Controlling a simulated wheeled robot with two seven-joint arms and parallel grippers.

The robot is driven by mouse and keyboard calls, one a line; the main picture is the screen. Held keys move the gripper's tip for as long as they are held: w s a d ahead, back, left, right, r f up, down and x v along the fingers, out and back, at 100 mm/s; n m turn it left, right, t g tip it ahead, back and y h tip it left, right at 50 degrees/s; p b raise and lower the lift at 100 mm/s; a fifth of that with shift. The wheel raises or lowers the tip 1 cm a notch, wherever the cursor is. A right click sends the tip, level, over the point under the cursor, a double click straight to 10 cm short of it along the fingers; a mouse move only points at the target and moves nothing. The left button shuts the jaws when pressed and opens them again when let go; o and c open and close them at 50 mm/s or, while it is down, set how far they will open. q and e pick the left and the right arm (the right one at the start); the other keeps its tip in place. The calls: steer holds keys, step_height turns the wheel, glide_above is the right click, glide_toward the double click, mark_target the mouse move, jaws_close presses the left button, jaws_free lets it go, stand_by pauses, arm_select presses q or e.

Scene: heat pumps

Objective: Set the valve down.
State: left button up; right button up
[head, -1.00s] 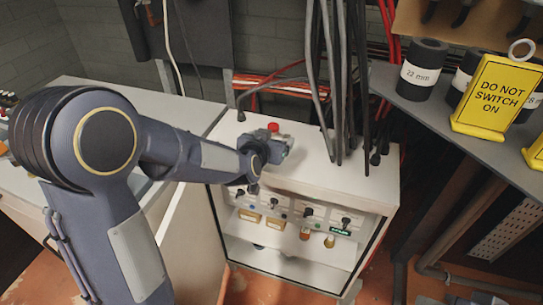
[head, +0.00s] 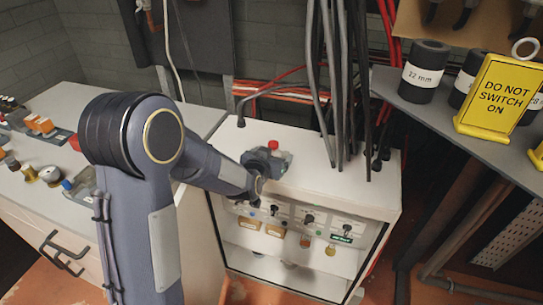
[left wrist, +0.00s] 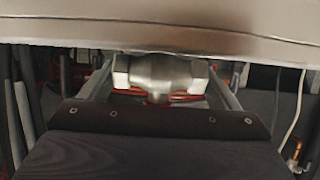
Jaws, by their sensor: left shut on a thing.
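The valve (head: 273,145) shows its red cap and part of a grey body above the white cabinet's top in the head view. My left gripper (head: 261,162) is shut on it, and my wrist hides part of the valve. In the left wrist view the valve (left wrist: 160,74) is a silver metal body with hexagonal ends between my fingers, red below it. The pale cabinet surface (left wrist: 160,30) fills the top of that view, very close to the valve. I cannot tell whether they touch. My right gripper is not in view.
The white cabinet (head: 312,172) has free room on top, right of the valve. Black cables (head: 340,90) hang down at its back. A grey shelf (head: 420,113) holds black rolls and a yellow sign (head: 492,98). A bench (head: 32,195) with several fittings stands at the left.

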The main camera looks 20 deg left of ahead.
arm_select(q)
steer(key=o, duration=1.1)
steer(key=shift+r+p, duration=0.15)
steer(key=shift+p, duration=0.15)
steer(key=s+r+g+h, duration=0.1)
steer(key=s+r+g, duration=0.1)
steer(key=s, duration=1)
steer(key=s+a+r+n+g+h, duration=0.1)
steer(key=s+r+g, duration=0.1)
steer(key=s, duration=0.9)
steer(key=s+r+n+g+h+p, duration=0.1)
steer(key=s+g, duration=0.3)
steer(key=s, duration=0.8)
steer(key=shift+v, duration=0.9)
